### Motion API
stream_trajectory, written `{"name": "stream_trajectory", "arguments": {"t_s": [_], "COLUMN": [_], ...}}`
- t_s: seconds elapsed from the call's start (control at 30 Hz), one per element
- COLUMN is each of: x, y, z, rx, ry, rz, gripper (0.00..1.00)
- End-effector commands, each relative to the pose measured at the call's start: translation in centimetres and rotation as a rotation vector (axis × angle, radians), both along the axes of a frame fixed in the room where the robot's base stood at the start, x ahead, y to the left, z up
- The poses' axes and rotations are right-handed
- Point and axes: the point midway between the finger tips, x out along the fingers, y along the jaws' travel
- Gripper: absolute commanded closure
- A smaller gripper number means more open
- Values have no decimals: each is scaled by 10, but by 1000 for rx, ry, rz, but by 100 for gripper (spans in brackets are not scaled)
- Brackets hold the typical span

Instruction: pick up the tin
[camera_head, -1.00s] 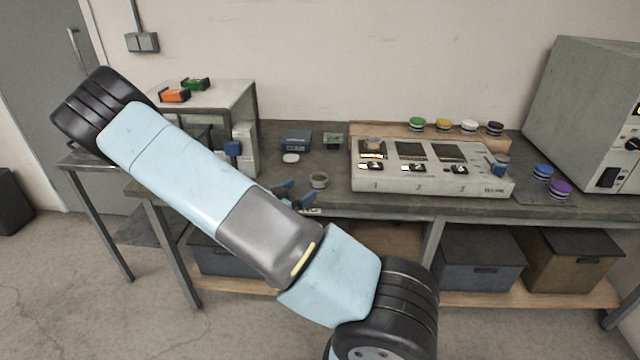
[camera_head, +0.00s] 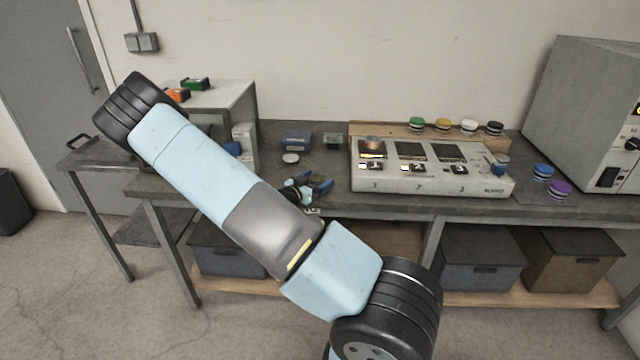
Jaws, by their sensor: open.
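My gripper (camera_head: 313,186), with dark and blue fingers, is low over the front of the bench, left of the numbered station. It is open. The small round grey tin that stood at this spot is now hidden or nearly hidden by the fingers. I cannot tell whether it sits between them or touches them. A pale round disc (camera_head: 290,159) lies on the bench just behind the gripper. Another small round metal container (camera_head: 373,143) sits on the station's first place.
The numbered station (camera_head: 430,181) stands right of the gripper. Coloured round pieces stand on a wooden ledge (camera_head: 358,127). A grey cabinet (camera_head: 580,100) stands at right. My arm covers the bench's left front.

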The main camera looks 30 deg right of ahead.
Motion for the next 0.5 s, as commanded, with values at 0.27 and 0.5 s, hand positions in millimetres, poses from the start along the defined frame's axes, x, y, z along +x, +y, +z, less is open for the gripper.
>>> {"name": "stream_trajectory", "arguments": {"t_s": [0.27,0.5], "x": [0,0], "y": [1,1], "z": [0,0], "rx": [0,0], "ry": [0,0], "rz": [0,0], "gripper": [26,49]}}
